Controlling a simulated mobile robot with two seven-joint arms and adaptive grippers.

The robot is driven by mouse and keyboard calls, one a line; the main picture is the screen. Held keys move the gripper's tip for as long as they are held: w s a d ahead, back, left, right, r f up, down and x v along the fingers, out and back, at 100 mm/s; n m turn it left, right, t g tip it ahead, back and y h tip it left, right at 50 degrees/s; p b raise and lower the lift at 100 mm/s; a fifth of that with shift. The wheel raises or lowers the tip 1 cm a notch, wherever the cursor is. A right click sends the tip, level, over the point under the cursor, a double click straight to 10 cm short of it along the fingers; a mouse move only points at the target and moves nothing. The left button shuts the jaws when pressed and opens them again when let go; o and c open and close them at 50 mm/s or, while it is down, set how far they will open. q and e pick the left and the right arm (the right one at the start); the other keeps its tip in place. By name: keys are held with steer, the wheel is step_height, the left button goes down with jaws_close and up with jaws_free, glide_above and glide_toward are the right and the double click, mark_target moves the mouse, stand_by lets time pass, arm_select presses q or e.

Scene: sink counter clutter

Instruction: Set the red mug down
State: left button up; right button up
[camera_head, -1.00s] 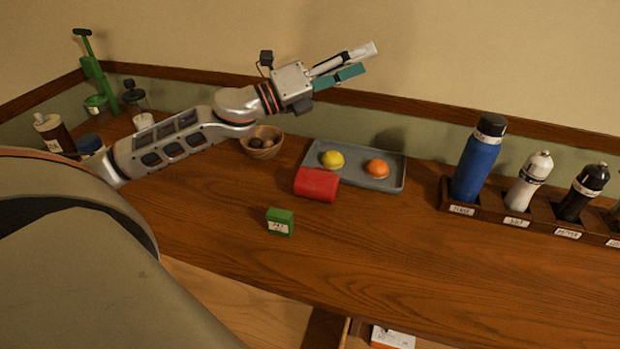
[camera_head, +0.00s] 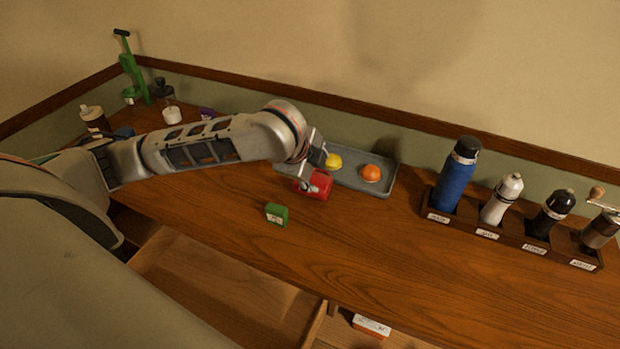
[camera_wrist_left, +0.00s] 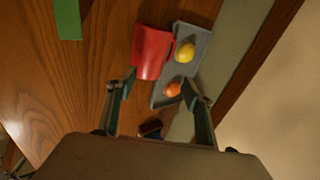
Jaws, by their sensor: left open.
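The red mug (camera_head: 318,185) lies on its side on the wooden counter, at the front edge of the grey tray. It also shows in the left wrist view (camera_wrist_left: 153,52), beyond my fingertips; its handle cannot be made out. My left gripper (camera_head: 312,178) is over the mug in the head view and hides part of it. In the left wrist view its two fingers (camera_wrist_left: 160,88) are spread apart with nothing held between them. My right gripper is in neither view.
The tray (camera_head: 348,180) holds a lemon (camera_head: 333,160) and an orange (camera_head: 371,173). A green box (camera_head: 276,214) stands in front, left of the mug. A labelled rack (camera_head: 510,238) with a blue bottle (camera_head: 455,175) is at right. The front middle counter is clear; an open drawer (camera_head: 215,290) is below.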

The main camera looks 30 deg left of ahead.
mark_target(314, 181)
arm_select(q)
steer(key=shift+s+a+f+g, duration=0.15)
steer(key=shift+s+f+g, duration=0.25)
steer(key=shift+s+f, duration=0.35)
steer(key=x, duration=0.4)
steer(key=a+x, duration=0.1)
steer(key=x, duration=0.2)
steer(key=shift+s, duration=0.1)
steer(key=c, duration=1)
steer(key=shift+c, duration=0.6)
steer(key=shift+r, duration=0.15)
